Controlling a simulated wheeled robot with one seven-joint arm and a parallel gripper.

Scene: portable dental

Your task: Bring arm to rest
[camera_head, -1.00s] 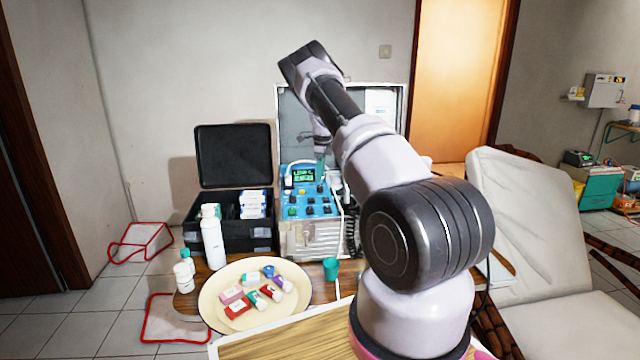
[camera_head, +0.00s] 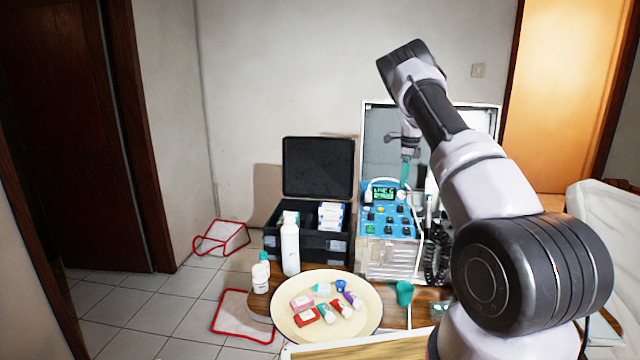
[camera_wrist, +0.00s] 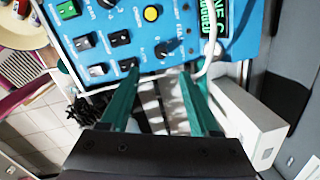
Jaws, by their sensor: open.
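My arm (camera_head: 490,180) rises from the lower right of the head view, bends at the top and reaches down toward the portable dental unit. My gripper (camera_head: 406,172) hangs in front of the unit's open case, above the blue control panel (camera_head: 388,214). In the wrist view, the two teal fingers of my gripper (camera_wrist: 160,92) are apart with nothing held between them. The blue panel (camera_wrist: 118,62) with its knobs and switches lies beyond the fingertips. A white cable loops close to the right finger.
A black open box (camera_head: 300,238) stands left of the unit. A white bottle (camera_head: 290,248), a round cream tray (camera_head: 362,330) with several small packs, and a green cup (camera_head: 404,293) are on the table. A pale chair (camera_head: 605,225) stands at right.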

